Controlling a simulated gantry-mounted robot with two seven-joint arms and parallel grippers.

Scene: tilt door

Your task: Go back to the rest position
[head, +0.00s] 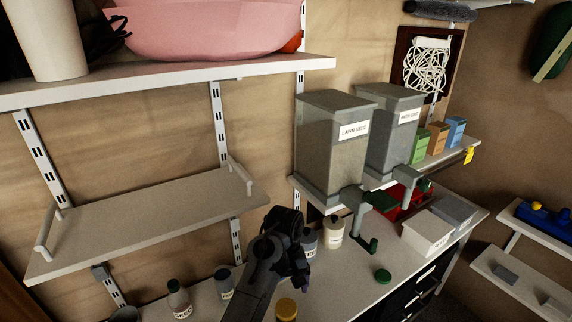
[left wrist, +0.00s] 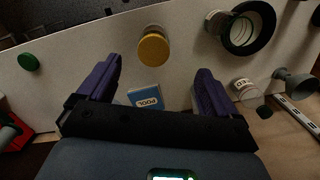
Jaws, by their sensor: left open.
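My left gripper (head: 304,278) shows in the head view above the workbench (head: 345,290), dark and partly hidden by its own wrist. In the left wrist view its two purple fingers (left wrist: 158,72) are spread apart with nothing held between them. A blue box (left wrist: 145,97) and a yellow-lidded jar (left wrist: 153,48) show beyond the fingers, apart from them. The yellow lid also shows in the head view (head: 286,309), close to my left arm. My right gripper is in neither view.
Two grey seed dispensers (head: 332,140) (head: 395,125) stand on a shelf above the bench. An empty white shelf (head: 150,220) hangs at left. A white box (head: 427,233) stands farther right.

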